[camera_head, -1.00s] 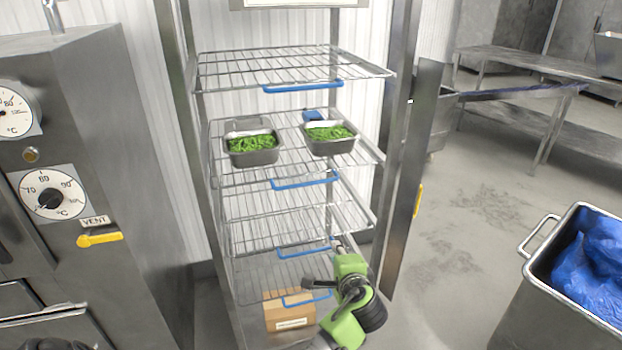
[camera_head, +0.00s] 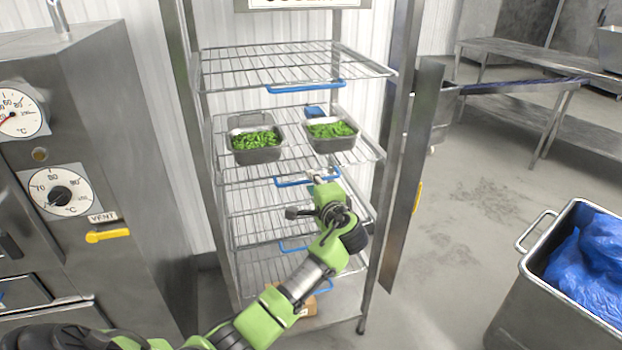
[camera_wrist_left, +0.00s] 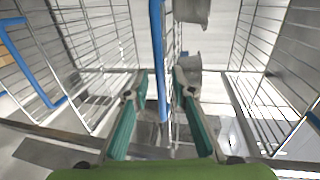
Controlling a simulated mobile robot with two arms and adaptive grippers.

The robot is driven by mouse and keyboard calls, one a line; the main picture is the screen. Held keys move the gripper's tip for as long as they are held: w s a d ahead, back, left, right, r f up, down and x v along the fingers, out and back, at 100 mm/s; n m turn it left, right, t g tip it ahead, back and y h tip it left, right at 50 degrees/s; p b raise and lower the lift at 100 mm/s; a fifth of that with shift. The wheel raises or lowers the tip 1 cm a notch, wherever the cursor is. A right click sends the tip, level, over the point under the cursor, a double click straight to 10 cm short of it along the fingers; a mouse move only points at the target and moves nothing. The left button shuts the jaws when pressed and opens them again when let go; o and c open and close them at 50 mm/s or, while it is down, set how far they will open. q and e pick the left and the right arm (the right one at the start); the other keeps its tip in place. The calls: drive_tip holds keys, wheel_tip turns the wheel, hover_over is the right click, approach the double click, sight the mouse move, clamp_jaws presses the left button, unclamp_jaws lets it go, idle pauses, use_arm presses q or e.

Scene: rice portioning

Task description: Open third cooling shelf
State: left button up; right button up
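The cooling rack (camera_head: 372,265) holds several wire shelves with blue front handles. The top handle (camera_head: 305,87) is clear. The second handle from the top (camera_head: 285,183) belongs to the shelf with two green-filled trays. My left gripper (camera_head: 318,179) is at the right part of that second handle. In the left wrist view my left gripper (camera_wrist_left: 160,82) is open, with a blue handle bar (camera_wrist_left: 157,45) running between its fingers. Contact is not clear. A lower blue handle (camera_head: 293,247) is partly hidden by my arm. My right gripper is not in view.
A left tray (camera_head: 257,156) and a right tray (camera_head: 333,145) of green food stand on the second shelf. A steel appliance with dials (camera_head: 120,190) is left of the rack. A steel bin (camera_head: 540,300) with blue lining is at the right. Floor between is clear.

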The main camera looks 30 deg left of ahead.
use_arm(q)
drive_tip(key=shift+x, duration=0.95)
clamp_jaws()
drive_tip(key=shift+f, duration=0.1)
